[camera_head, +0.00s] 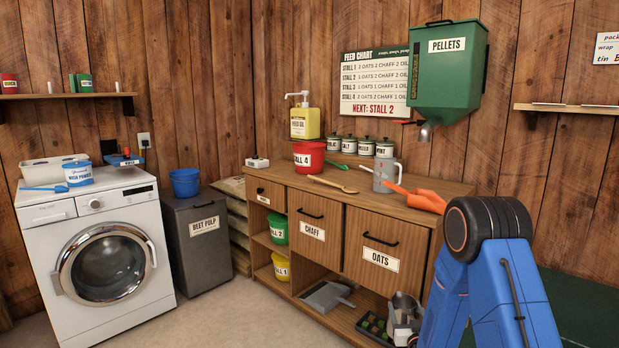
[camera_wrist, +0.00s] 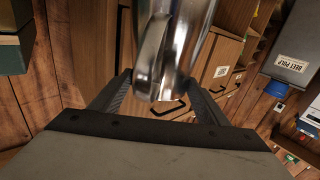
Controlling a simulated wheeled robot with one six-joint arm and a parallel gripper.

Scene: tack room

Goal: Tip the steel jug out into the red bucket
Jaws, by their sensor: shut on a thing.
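The red bucket (camera_head: 309,161), labelled STALL 4, stands upright on the left part of the wooden counter. The shiny steel jug (camera_wrist: 180,45) fills the upper middle of the wrist view, between my gripper's fingers (camera_wrist: 160,86). My gripper is shut on it, apparently at its handle. In the head view the jug (camera_head: 404,303) shows small and low, in front of the lower right shelf, well below and right of the red bucket. My blue arm partly hides that area. The jug's contents cannot be seen.
On the counter (camera_head: 440,184) are a wooden spoon (camera_head: 332,185), a grey jug (camera_head: 383,176), an orange scoop (camera_head: 415,199), a yellow pump bottle (camera_head: 305,121) and several tins. The green pellet hopper (camera_head: 447,75) hangs above the right end. The floor before the cabinet is clear.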

